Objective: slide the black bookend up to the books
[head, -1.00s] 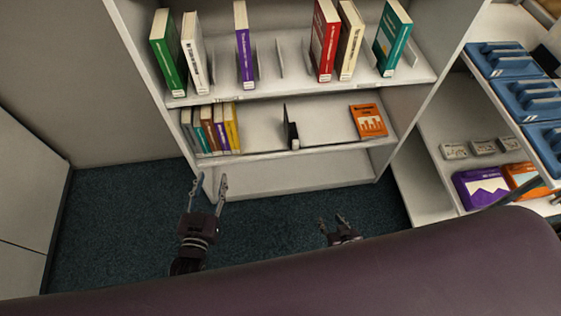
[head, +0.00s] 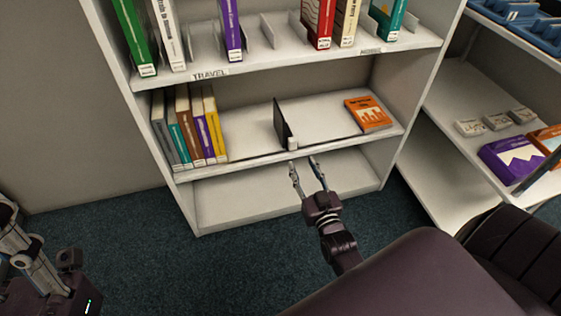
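The black bookend (head: 281,124) stands upright near the middle of the second shelf in the head view, with a small light block at its front foot. The row of books (head: 190,130), grey, teal, brown, yellow and purple, stands at the shelf's left end. A wide bare gap lies between books and bookend. My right gripper (head: 307,174) is open and empty, just in front of and below the shelf edge near the bookend, apparently not touching it. Part of my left gripper (head: 35,258) shows at the lower left corner; its fingertips are unclear.
An orange book (head: 367,114) lies flat on the same shelf, right of the bookend. The upper shelf (head: 290,59) holds several upright books and grey dividers. The bottom shelf (head: 270,195) is empty. A side rack (head: 470,85) at right holds trays and boxes.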

